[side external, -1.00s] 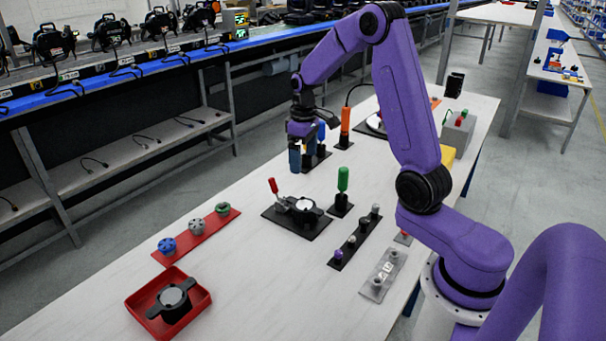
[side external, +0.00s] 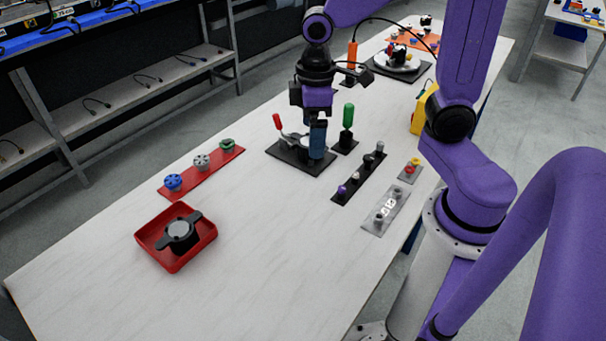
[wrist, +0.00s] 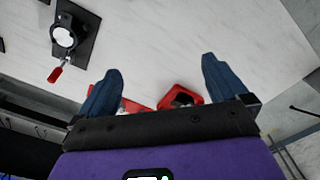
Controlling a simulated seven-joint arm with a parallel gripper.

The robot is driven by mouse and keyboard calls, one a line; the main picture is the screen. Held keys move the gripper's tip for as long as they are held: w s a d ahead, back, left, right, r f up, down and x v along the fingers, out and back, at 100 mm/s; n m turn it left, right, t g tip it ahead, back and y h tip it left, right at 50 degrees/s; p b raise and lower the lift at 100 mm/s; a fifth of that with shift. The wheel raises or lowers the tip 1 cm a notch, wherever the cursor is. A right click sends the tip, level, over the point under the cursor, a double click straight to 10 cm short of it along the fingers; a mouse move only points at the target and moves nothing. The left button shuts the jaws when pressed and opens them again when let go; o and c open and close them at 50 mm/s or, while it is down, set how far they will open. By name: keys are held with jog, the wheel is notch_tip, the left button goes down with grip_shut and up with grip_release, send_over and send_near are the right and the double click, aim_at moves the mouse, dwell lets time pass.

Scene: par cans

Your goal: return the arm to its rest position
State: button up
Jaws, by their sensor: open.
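My gripper (side external: 316,135) hangs above the table near the black fixture plate (side external: 284,154) in the side view. In the wrist view its two blue fingers (wrist: 160,88) stand wide apart with nothing between them. The fixture with its red-handled clamp (wrist: 63,40) lies to the left of the fingers in the wrist view, apart from them. In the side view my gripper hides part of this fixture.
A red tray (side external: 150,244) holds a dark two-armed part (side external: 181,232). A red strip (side external: 192,179) carries blue, grey and green knobs. Green (side external: 348,117) and orange (side external: 352,56) handled tools stand upright. The table's near left part (side external: 110,290) is clear.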

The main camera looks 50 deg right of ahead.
jog(key=s+n, duration=0.4)
jog(key=s, duration=1.1)
jog(key=shift+s+a+r, duration=0.15)
jog(key=shift+s+a, duration=0.15)
jog(key=shift+s, duration=0.05)
